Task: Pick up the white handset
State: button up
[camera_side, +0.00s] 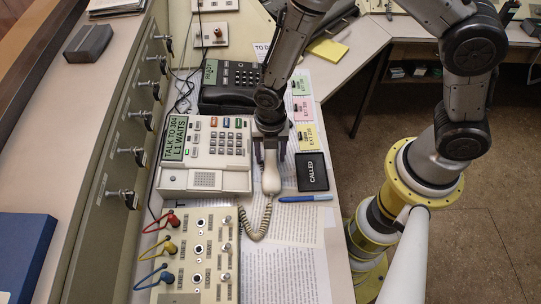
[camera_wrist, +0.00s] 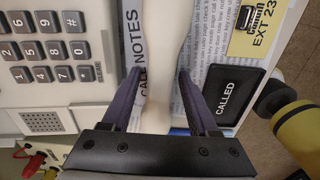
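The white handset (camera_side: 271,178) lies lengthwise on the papers to the right of the white desk phone (camera_side: 206,155), with its coiled cord trailing from its near end. My gripper (camera_side: 270,150) is over the handset, pointing down. In the wrist view, the handset (camera_wrist: 166,60) runs between the two dark fingers of my gripper (camera_wrist: 158,74). The fingers are apart, one on each side of it. A strip of paper shows between the left finger and the handset. The right finger is close to the handset's edge; contact there is unclear.
A black "CALLED" pad (camera_side: 312,172) and a blue pen (camera_side: 305,199) lie right of the handset. A black phone (camera_side: 232,84) stands behind. A cream plug panel (camera_side: 198,258) with coloured cords is in front. Coloured extension cards (camera_side: 308,137) line the right edge.

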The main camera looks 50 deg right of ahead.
grip_shut()
jog(key=shift+r, duration=0.1)
